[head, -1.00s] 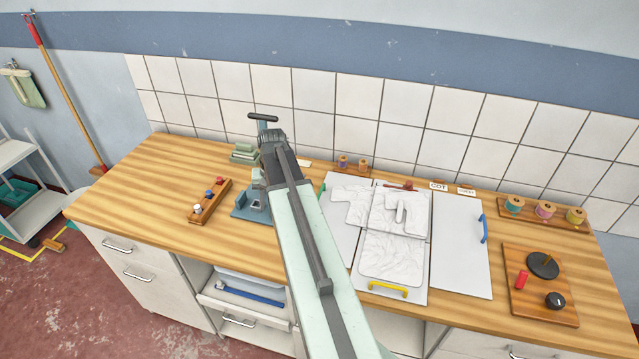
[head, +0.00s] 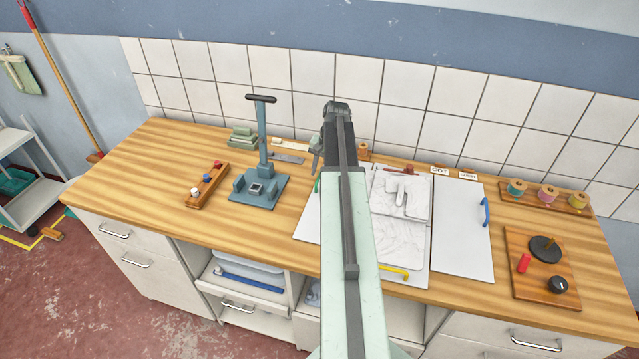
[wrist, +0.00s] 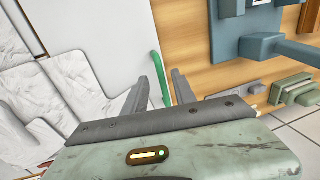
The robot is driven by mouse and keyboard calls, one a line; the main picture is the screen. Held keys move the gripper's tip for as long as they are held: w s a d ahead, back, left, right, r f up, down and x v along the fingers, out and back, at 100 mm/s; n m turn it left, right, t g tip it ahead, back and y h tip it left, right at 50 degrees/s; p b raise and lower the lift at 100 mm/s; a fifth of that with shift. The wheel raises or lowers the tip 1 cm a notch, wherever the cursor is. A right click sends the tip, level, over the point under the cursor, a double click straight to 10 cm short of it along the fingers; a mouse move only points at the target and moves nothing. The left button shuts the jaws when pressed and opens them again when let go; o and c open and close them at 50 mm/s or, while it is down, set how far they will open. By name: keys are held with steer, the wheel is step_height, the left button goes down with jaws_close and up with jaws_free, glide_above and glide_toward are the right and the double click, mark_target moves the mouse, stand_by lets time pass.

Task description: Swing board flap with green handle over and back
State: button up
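The green handle (head: 317,184) is on the outer edge of the left white board flap (head: 308,218), which lies flat on the bench; my arm hides part of this flap. In the wrist view the green handle (wrist: 157,72) shows between my two spread fingers, beside the flap (wrist: 100,35). My gripper (wrist: 160,78) is open and holds nothing; I cannot tell how high it is above the handle. In the head view one finger shows just above the handle, left of my arm. A crumpled white garment (head: 385,230) lies on the board's middle.
A blue press with a tall lever (head: 263,190) stands left of the board. The right flap (head: 460,235) has a blue handle (head: 485,212); a yellow handle (head: 396,271) is in front. Spools and a wooden dial board (head: 540,265) are at right. Bare bench lies far left.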

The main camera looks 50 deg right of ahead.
steer(key=shift+w+f+b, duration=0.15)
steer(key=shift+f+b, duration=0.2)
steer(key=shift+f, duration=0.55)
steer(key=shift+a+r, duration=0.1)
jaws_close()
stand_by(0.5)
